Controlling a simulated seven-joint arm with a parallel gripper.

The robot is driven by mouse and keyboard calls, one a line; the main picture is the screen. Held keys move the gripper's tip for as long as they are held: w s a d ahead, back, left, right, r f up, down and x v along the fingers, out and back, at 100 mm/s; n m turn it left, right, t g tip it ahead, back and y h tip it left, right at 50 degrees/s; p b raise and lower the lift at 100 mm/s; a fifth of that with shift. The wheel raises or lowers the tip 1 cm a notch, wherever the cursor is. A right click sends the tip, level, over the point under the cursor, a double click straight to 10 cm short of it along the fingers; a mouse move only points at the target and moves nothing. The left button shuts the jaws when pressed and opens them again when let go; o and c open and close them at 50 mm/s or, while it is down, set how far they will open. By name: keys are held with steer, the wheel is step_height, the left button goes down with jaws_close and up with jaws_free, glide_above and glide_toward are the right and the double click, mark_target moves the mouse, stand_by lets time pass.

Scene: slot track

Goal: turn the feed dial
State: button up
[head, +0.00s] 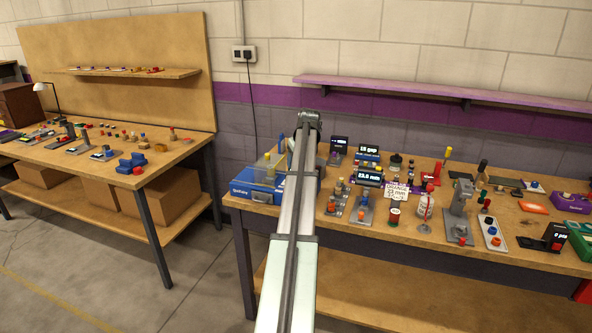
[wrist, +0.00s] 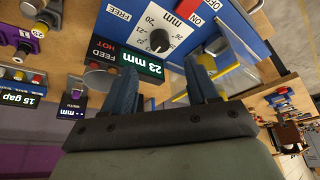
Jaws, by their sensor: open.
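The feed dial (wrist: 159,40) is a dark round knob on a white face marked in mm, set in a blue panel at the top of the wrist view. A green display (wrist: 132,64) beside it reads 23 mm, with the words FEED and HOT. My gripper (wrist: 163,66) is open, its two blue-grey fingers apart and pointing toward the dial. Nothing is between the fingers, and they look apart from the knob. In the head view a blue machine (head: 255,190) stands at the bench's left end, partly behind my arm. The dial and my fingertips are hidden there.
A clear box with yellow edges (wrist: 228,75) stands close by the right finger. A purple device (wrist: 18,38) and a 15 gap display (wrist: 18,98) lie to the left. The bench (head: 345,232) carries many small fixtures right of my arm.

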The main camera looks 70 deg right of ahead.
steer(key=v, duration=0.5)
steer(key=shift+r, duration=0.25)
stand_by(0.3)
